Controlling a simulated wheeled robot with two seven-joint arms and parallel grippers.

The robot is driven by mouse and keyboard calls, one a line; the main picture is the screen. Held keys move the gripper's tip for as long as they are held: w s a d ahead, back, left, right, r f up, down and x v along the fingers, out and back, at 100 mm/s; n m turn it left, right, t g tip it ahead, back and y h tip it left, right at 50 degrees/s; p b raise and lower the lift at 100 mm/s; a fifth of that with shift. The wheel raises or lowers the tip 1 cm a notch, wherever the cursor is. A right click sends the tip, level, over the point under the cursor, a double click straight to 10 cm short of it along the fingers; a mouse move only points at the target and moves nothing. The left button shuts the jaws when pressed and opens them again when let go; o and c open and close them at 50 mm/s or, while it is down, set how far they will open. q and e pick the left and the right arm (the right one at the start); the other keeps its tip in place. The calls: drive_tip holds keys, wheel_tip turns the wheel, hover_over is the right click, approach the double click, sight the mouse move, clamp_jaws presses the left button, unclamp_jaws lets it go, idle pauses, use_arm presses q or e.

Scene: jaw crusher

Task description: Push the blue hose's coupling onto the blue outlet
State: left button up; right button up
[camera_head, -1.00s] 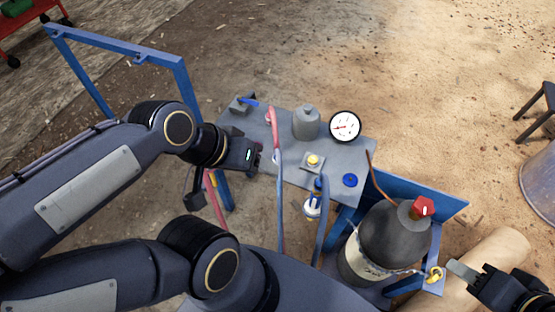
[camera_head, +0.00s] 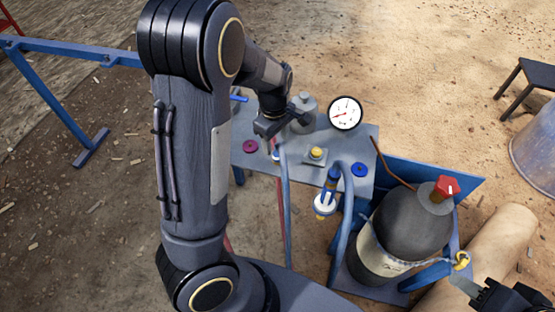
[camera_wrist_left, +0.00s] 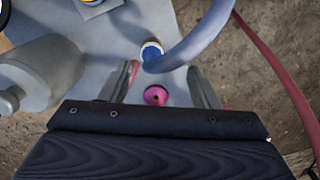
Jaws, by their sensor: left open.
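The blue hose (camera_head: 287,210) rises from below to the near side of the grey panel. Its blue-and-white end (camera_wrist_left: 151,50) meets the panel in the left wrist view; whether it is seated there I cannot tell. A blue disc-shaped outlet (camera_head: 359,170) sits uncovered on the panel's right side. My left gripper (camera_head: 274,142) is over the panel's left part. In the left wrist view its fingers (camera_wrist_left: 168,88) are apart and empty, with a magenta disc (camera_wrist_left: 157,96) visible between them. My right gripper (camera_head: 478,290) is at bottom right, partly cut off; its jaw opening is unclear.
A grey cylinder (camera_head: 303,112), a gauge (camera_head: 345,113) and a yellow button (camera_head: 317,154) stand on the panel (camera_head: 290,172). A dark tank (camera_head: 408,232) with a red knob stands right. A red hose (camera_wrist_left: 275,65) runs nearby.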

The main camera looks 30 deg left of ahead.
sight(276, 149)
use_arm(q)
drive_tip(key=shift+w+a+f, duration=0.15)
drive_tip(key=shift+w+f, duration=0.1)
drive_tip(key=shift+f, duration=0.15)
wheel_tip(276, 149, down, 2)
drive_tip(key=shift+f+b, duration=0.1)
drive_tip(key=shift+b, duration=0.2)
drive_tip(key=shift+f, duration=0.2)
drive_tip(key=f, duration=0.1)
drive_tip(key=f+b, duration=0.1)
drive_tip(key=f, duration=0.1)
drive_tip(key=w+f, duration=0.1)
drive_tip(key=f, duration=0.1)
drive_tip(key=shift+a+f, duration=0.15)
drive_tip(key=shift+a, duration=0.1)
drive_tip(key=c, duration=1.1)
